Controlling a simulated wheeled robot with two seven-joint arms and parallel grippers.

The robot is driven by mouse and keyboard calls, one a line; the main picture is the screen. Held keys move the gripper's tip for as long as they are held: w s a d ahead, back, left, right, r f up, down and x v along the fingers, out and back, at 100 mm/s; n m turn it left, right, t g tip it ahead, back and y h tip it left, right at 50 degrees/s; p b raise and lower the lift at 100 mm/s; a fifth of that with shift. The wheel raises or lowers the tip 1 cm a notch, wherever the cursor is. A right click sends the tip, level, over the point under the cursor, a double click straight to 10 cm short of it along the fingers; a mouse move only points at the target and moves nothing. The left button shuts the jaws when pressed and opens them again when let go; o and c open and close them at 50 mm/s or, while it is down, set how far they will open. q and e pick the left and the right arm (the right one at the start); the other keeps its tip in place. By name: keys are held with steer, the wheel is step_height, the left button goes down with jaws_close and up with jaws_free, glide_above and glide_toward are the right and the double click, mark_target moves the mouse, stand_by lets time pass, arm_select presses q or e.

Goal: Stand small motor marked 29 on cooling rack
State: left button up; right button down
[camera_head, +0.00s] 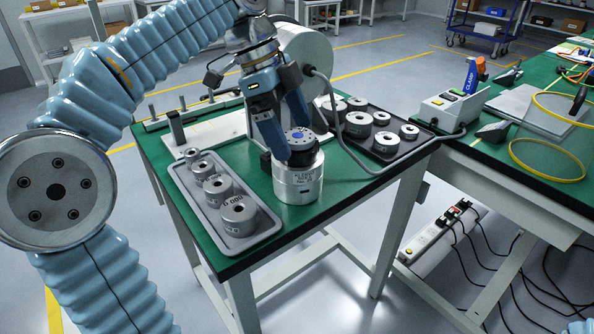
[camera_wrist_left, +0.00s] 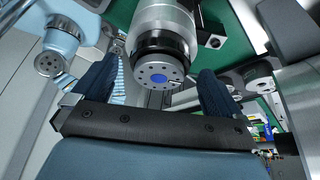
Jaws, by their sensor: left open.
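My left gripper (camera_head: 290,138) is open, its two blue fingers pointing down around the black top of a large silver cylinder (camera_head: 299,187). The cylinder stands upright on the green table and has a blue centre on its top. In the left wrist view the cylinder (camera_wrist_left: 166,32) lies between the spread fingers, with gaps visible on both sides. Small silver motors stand in a grey tray (camera_head: 186,196) at left; the nearest motor (camera_head: 239,215) has a dark marking. I cannot read a 29 on any motor. I cannot tell which thing is the cooling rack. My right gripper is out of view.
A dark tray (camera_head: 376,161) at right holds several silver motors and rings. A white control box (camera_head: 452,108) stands on the right table.

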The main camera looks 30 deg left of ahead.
arm_select(q)
steer(key=shift+x, duration=1.2)
steer(key=shift+c, duration=0.2)
jaws_close()
